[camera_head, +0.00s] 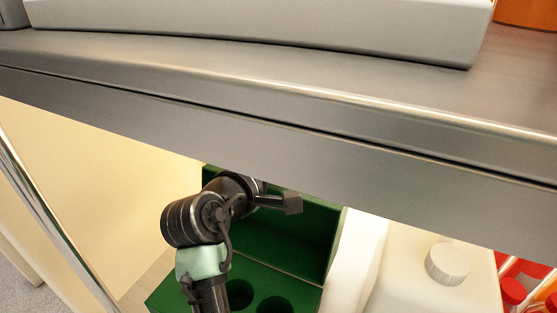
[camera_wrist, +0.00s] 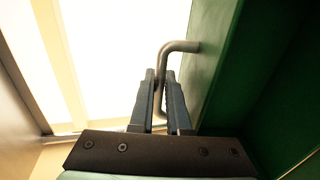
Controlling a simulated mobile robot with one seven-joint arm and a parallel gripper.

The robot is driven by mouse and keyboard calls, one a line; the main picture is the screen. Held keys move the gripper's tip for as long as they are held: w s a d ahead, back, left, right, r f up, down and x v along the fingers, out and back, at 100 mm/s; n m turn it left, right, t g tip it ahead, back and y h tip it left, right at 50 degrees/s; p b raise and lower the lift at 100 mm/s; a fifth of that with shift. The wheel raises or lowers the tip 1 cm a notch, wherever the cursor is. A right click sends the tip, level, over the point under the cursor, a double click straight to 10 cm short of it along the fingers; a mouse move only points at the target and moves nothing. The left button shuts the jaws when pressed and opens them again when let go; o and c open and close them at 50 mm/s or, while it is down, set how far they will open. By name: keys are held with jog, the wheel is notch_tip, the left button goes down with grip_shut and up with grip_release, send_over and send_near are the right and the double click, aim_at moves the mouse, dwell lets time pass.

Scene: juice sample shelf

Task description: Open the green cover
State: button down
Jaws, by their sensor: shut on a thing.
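The green cover (camera_head: 305,228) stands raised, roughly upright, at the back of a green box (camera_head: 180,290) with round holes in its top, below the metal shelf in the head view. In the wrist view, the green cover (camera_wrist: 212,62) is on the right, with a bent metal handle (camera_wrist: 182,46) on its face. My gripper (camera_wrist: 163,82) has its two fingers on either side of this handle and is shut on it. In the head view, my arm hides part of the box and cover, and the fingertips cannot be made out.
A metal shelf (camera_head: 300,130) crosses close above my arm, with a pale tray-like object (camera_head: 260,28) on it. A white container with a ridged cap (camera_head: 448,264) stands right of the box. Red-capped items (camera_head: 513,291) are at the far right. A metal post (camera_head: 50,215) is at left.

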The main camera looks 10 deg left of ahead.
jog(key=s, duration=0.1)
jog(key=s+t, duration=0.1)
jog(key=s+r+t+b, duration=0.1)
jog(key=shift+s+a+r, duration=0.1)
jog(key=shift+s+a, duration=0.15)
jog(key=shift+a, duration=0.1)
jog(key=shift+s+r+h, duration=0.15)
jog(key=shift+h, duration=0.15)
jog(key=c, duration=1.2)
grip_release()
jog(key=shift+o, duration=0.2)
jog(key=f+p+v, duration=0.1)
jog(key=p+v, duration=0.1)
jog(key=v, duration=1)
jog(key=shift+s+r, duration=0.4)
jog(key=shift+s, duration=0.05)
